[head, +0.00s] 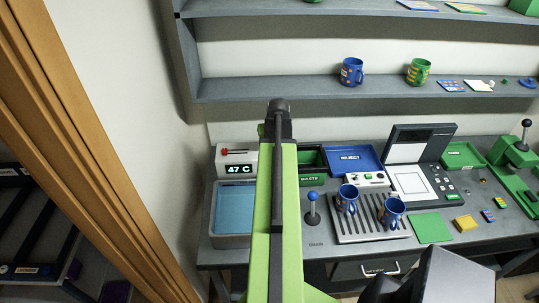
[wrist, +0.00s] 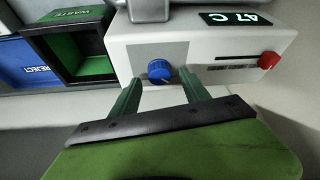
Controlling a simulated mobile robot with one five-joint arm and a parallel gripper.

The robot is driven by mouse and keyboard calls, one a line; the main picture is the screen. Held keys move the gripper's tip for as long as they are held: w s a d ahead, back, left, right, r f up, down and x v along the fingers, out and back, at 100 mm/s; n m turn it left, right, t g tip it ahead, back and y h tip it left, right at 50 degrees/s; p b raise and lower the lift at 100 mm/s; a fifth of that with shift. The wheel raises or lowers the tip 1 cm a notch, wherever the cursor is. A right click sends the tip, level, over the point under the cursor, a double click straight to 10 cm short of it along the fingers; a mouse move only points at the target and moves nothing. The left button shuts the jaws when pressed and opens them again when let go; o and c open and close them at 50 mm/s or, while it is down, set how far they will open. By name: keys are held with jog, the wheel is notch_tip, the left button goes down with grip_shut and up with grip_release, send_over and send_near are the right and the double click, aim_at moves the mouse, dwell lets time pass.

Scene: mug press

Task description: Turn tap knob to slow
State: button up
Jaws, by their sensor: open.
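The blue tap knob (wrist: 159,70) sits on a grey panel of the white temperature box (wrist: 215,45) in the wrist view. The box shows upside down there, reading 47 C. My gripper (wrist: 160,78) is open, with one green finger on each side of the knob in the picture. Gaps show between the fingers and the knob; I cannot tell how far the tips are from the panel. In the head view the white box (head: 224,160) stands at the back left of the counter. My arm hides the knob and my fingers there.
A red slider (wrist: 268,60) is on the same box face. A basin of water (head: 233,205) stands in front of the box. The green waste bin (wrist: 80,45) and blue reject bin (wrist: 25,65) are beside it. Two blue mugs (head: 347,197) stand on the drain rack.

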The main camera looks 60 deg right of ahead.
jog(key=shift+x, duration=0.75)
jog(key=shift+r, duration=0.1)
grip_shut()
jog(key=shift+m, duration=0.3)
jog(key=m+g, duration=0.1)
jog(key=m, duration=0.1)
jog(key=m+h, duration=0.1)
jog(key=m, duration=0.1)
jog(key=shift+w+m+g, duration=0.1)
jog(key=shift+m+g, duration=0.2)
jog(key=shift+g, duration=0.1)
jog(key=shift+a+m+g, duration=0.1)
jog(key=shift+m+g, duration=0.8)
jog(key=shift+m, duration=1.4)
